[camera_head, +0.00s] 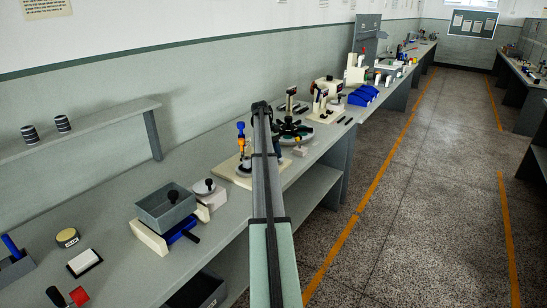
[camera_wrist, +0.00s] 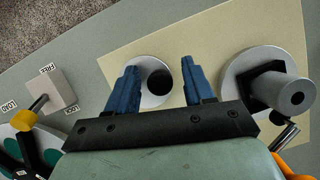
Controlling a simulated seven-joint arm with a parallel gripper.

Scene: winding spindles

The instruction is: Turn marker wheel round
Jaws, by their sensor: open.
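A round wheel with dark and green parts (camera_head: 292,129), which I take for the marker wheel, stands on the bench just right of my arm in the head view. In the wrist view, part of a pale disc with green spots (camera_wrist: 10,134) shows at the lower left, with a black and yellow handle over it. My gripper (camera_wrist: 160,78) is open and empty, with its blue fingers apart. A grey disc with a black knob (camera_wrist: 155,80) shows between the fingers; contact cannot be told. My arm hides part of the bench in the head view.
A small block with a lever (camera_wrist: 62,92), labelled FREE and LOCK, is beside the pale disc. A grey flange with a black spindle (camera_wrist: 268,82) stands right of my fingers on a cream plate (camera_wrist: 210,40). A grey box (camera_head: 166,208) stands nearer on the bench.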

